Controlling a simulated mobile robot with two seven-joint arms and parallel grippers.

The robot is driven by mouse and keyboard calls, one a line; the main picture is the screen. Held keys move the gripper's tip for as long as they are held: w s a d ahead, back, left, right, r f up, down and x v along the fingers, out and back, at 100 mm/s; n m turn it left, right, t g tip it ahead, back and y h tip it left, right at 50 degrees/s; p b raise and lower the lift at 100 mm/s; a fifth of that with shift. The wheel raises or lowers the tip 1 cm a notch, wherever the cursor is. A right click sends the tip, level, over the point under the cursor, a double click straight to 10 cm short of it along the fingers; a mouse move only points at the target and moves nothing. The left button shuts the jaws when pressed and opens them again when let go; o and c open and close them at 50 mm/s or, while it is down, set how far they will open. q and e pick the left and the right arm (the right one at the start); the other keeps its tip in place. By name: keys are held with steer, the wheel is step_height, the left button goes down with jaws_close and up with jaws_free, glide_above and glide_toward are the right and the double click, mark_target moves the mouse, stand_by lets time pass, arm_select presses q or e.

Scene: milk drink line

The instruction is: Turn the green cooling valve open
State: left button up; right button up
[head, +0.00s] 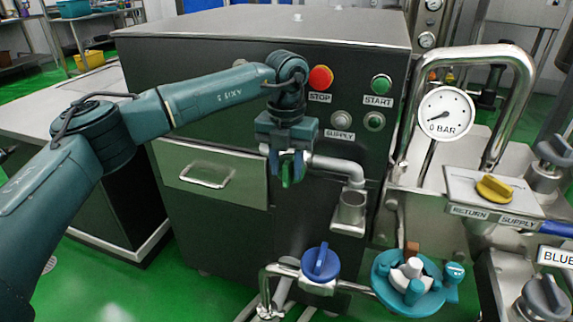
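The green cooling valve (288,174) sits on a grey pipe at the front of the dark machine, in the middle of the head view. Its handle is mostly hidden by my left gripper (287,163), which reaches in from the left and points down. The fingers are right at the green handle, one to each side of it. I cannot tell whether they press on it. My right gripper is not in view.
A grey pipe (338,165) bends down to a metal spout right of the valve. A red stop button (320,78) and green start button (381,84) are above. A blue valve (320,262) and teal round fixture (408,283) are below. A pressure gauge (446,112) stands right.

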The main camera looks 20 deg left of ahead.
arm_select(q)
jaws_close()
